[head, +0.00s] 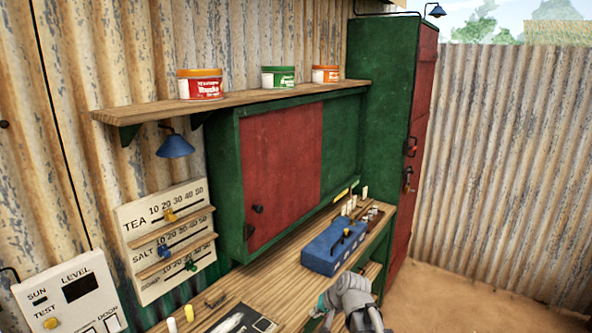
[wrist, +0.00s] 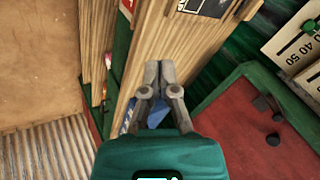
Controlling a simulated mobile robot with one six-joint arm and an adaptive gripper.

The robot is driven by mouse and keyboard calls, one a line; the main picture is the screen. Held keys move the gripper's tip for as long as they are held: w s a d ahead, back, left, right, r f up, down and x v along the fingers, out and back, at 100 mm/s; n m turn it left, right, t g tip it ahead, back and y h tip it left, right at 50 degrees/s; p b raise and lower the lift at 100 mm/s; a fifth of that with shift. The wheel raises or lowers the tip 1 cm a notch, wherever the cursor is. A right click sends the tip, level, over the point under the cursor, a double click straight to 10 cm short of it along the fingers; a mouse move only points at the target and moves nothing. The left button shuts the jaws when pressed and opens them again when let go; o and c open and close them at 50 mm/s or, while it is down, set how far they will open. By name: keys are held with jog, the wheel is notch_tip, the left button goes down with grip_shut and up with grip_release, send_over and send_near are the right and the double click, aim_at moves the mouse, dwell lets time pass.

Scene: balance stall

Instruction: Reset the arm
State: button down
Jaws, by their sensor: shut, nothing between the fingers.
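My gripper (wrist: 158,68) shows in the wrist view with its two grey fingers together and nothing between them. It is over the wooden bench (wrist: 172,40), with part of a blue box (wrist: 157,117) showing behind the fingers. In the head view grey parts of my arm show at the bottom, in front of the bench (head: 262,288); the fingertips cannot be made out there. The blue box (head: 322,251) stands on the bench just beyond my arm.
A green wall cabinet with a red sliding door (head: 283,165) hangs above the bench, under a shelf (head: 240,95) with three tins. A tall green cabinet (head: 385,110) stands at the right end. A slider board (head: 140,255) is on the left. Sandy floor (head: 470,300) is open at right.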

jog(key=s+d+f+n+g+h, duration=0.2)
jog(key=s+d+f+g+h, duration=0.1)
jog(key=s+d, duration=0.8)
jog(key=shift+s+d+f+g+h, duration=0.2)
jog(key=shift+s+g+h, duration=0.4)
jog(key=shift+s+h, duration=0.55)
jog(key=shift+w, duration=0.1)
